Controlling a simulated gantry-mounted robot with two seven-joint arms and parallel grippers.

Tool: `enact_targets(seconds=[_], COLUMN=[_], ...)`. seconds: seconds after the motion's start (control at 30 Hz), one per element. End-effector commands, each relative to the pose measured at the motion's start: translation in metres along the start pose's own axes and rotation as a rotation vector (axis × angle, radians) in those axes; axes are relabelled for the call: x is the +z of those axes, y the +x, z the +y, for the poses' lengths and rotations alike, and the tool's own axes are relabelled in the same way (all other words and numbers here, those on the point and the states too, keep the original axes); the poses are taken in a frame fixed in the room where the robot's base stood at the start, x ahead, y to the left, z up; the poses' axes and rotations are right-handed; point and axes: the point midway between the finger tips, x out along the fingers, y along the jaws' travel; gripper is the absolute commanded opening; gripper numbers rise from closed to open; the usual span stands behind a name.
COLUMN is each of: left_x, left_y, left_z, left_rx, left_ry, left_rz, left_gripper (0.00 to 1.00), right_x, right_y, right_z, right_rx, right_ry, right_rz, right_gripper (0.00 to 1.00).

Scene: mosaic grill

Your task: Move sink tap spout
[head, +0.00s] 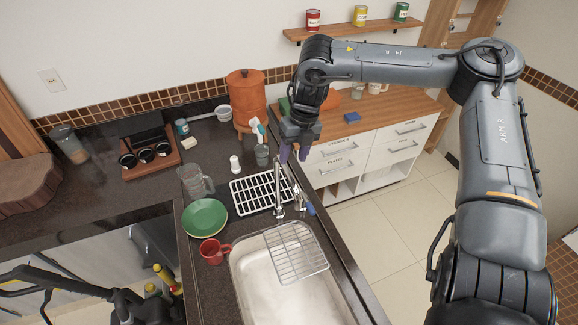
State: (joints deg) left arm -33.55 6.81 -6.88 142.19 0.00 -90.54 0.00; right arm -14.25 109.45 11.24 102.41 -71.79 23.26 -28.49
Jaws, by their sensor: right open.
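The sink tap spout (281,182) is a thin silver upright pipe on the counter behind the sink basin (254,282). Its base and a handle (298,196) stand at the back edge of the sink. My left gripper does not show.
A wire rack (295,252) lies across the sink. A white drying rack (251,194), green plate (204,217), red mug (213,251) and clear jug (194,181) stand left of the tap. An orange container (246,95) stands behind. Open floor lies to the right.

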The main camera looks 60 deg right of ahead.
Motion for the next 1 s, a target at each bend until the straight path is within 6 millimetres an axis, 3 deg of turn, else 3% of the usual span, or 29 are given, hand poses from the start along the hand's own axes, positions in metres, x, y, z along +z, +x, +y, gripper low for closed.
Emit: enact_targets(seconds=[0.1,0.33,0.83,1.0], left_x=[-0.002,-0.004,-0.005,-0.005], left_y=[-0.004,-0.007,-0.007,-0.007], left_z=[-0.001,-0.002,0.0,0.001], left_rx=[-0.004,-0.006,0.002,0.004], left_ry=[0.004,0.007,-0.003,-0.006], left_rz=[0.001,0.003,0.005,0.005], left_gripper=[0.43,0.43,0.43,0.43], right_x=[-0.001,0.0,0.0,0.0], right_y=[0.02,0.044,0.054,0.054], right_z=[0.0,0.0,0.0,0.0], right_rx=[-0.001,-0.001,0.001,0.001], right_ry=[0.0,0.0,0.0,0.0], right_rz=[0.004,0.001,-0.001,-0.001], right_gripper=[0.48,0.48,0.48,0.22])
